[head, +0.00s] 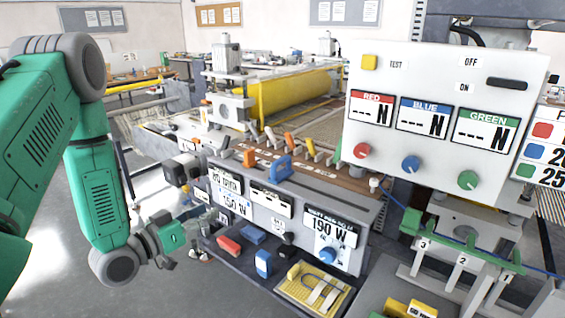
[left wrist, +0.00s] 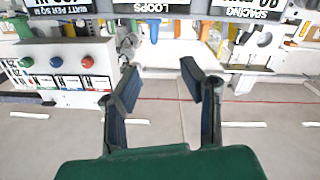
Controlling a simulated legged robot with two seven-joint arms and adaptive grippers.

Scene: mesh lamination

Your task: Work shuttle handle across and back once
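No part is marked as the shuttle handle, so I cannot tell which one it is. A blue handle (head: 281,168) stands on the top edge of the grey console (head: 262,212). A small orange block (head: 249,158) sits to its left. Behind them, a row of levers with orange and pale grips (head: 290,142) stands along a brown lettered strip. My left gripper (head: 196,222) is in front of the console's left end, apart from the handles. In the left wrist view its two fingers (left wrist: 160,78) are spread and nothing is between them. My right gripper is not in view.
A white panel (head: 443,75) with red, blue and green knobs stands at right. A dark shelf below the console holds red and blue blocks and a yellow tray (head: 312,290). A yellow roller (head: 290,95) lies behind. Open floor (head: 60,260) is at left.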

